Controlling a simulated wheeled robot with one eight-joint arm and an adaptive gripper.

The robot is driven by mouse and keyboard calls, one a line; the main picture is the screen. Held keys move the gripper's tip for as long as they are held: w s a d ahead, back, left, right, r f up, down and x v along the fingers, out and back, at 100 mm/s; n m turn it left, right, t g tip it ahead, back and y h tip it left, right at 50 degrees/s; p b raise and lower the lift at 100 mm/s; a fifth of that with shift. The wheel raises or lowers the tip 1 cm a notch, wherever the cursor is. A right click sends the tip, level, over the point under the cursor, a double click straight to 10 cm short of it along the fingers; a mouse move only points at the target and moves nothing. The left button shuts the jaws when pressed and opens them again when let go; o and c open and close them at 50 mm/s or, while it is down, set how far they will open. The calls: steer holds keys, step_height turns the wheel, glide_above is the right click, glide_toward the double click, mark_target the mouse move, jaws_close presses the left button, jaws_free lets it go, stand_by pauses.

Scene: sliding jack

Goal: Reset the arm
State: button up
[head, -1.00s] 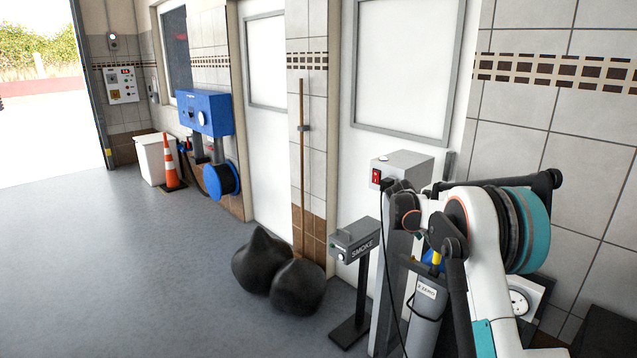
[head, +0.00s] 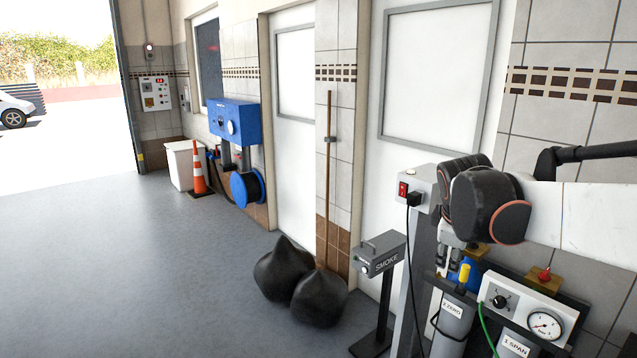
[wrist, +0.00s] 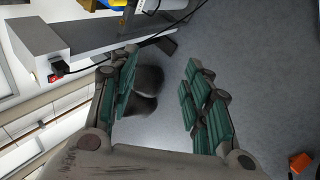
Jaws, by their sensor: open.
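My gripper (wrist: 160,75) is open and empty in the wrist view, its two teal-padded fingers spread wide apart. Between and beyond the fingers lie dark rounded sacks (wrist: 148,85) on the grey floor, well apart from the pads. In the head view my arm (head: 590,215) reaches in from the right edge, with dark joints at its end.
Below my arm are a gauge panel (head: 530,315) and a cylinder labelled ZERO (head: 455,320). A SMOKE box (head: 378,255) on a stand is left of them. The sacks (head: 320,298) lie by the wall. An orange cone (head: 199,170) stands farther back. The left floor is clear.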

steer(key=s+a+f+m+y, duration=0.1)
steer(key=s+a+f+m, duration=0.2)
steer(key=s, duration=0.9)
steer(key=s+a+f+m+t+y, duration=0.1)
steer(key=s+a+f+m, duration=0.3)
steer(key=s, duration=0.9)
steer(key=a+m+y, duration=0.1)
steer(key=a+m, duration=0.1)
steer(key=m, duration=0.1)
steer(key=shift+s+m, duration=0.15)
steer(key=shift+m, duration=0.15)
stand_by(0.8)
